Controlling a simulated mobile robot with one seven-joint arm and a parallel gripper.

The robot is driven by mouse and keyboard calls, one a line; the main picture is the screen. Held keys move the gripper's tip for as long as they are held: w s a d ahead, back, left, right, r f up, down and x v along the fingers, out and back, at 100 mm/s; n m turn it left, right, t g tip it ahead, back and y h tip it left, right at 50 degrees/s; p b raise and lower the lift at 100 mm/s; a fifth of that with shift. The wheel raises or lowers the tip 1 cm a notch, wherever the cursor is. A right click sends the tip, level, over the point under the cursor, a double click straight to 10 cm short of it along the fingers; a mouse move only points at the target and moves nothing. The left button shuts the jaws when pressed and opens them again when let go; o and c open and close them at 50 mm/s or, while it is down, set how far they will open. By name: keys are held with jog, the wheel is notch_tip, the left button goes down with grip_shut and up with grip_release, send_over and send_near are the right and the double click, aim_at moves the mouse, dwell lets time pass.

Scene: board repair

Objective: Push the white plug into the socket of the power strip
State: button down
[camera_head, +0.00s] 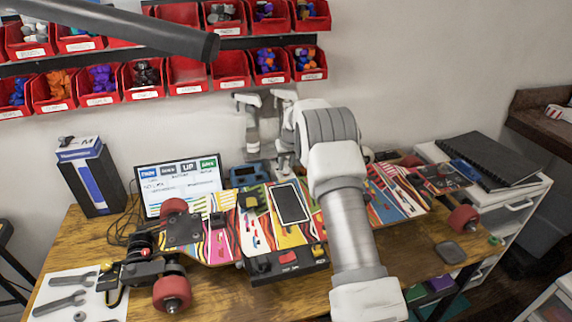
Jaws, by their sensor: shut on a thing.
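My arm rises from the bottom right of centre and bends over the middle of the bench. Pale grey parts stand out behind its bend, near the wall. I cannot make out my gripper's fingertips or what is between them. I cannot make out the white plug. A long black box (287,265) with a red part on it lies at the bench's front, left of my arm. I cannot tell whether it is the power strip, and no socket can be made out.
A colourful skateboard deck (222,244) with red wheels spans the wooden bench (222,294). A dark phone-like slab (290,204) lies on it. A screen (180,184) and a tall box (92,178) stand at left. Red bins (187,75) line the wall. The bench's front right is fairly clear.

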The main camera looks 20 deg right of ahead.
jog(key=shift+f, duration=0.4)
jog(key=c, duration=0.6)
grip_release()
jog(key=shift+o, duration=0.4)
jog(key=shift+o, duration=1.1)
jog(key=shift+r, duration=0.25)
jog(key=shift+r+p, duration=0.55)
jog(key=shift+r, duration=0.8)
jog(key=shift+r, duration=0.1)
